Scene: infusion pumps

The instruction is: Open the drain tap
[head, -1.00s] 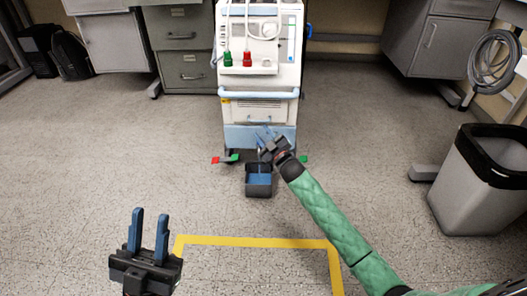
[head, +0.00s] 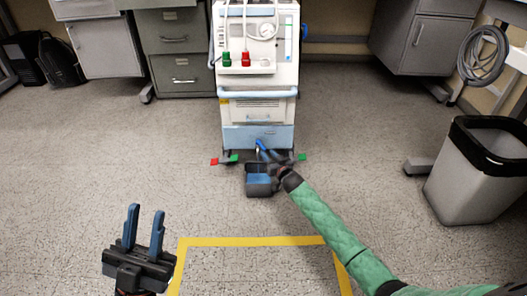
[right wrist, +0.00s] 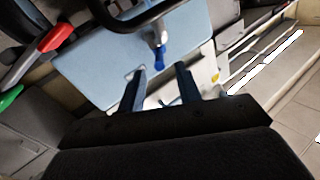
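The white and pale blue medical machine (head: 256,110) stands at the back centre of the head view. In the right wrist view, a small blue-ended spout, which looks like the drain tap (right wrist: 160,56), projects from its pale blue lower panel (right wrist: 95,68). My right gripper (right wrist: 160,74) is open, its two fingers pointing at the tap, one either side of its line; I cannot tell whether they touch it. My left gripper (head: 145,212) is open and empty at lower left.
Red (right wrist: 55,37) and green (right wrist: 10,97) pedals stick out beside the machine's base. A waste bin (head: 480,180) stands at right. The floor inside the yellow tape (head: 250,241) is clear.

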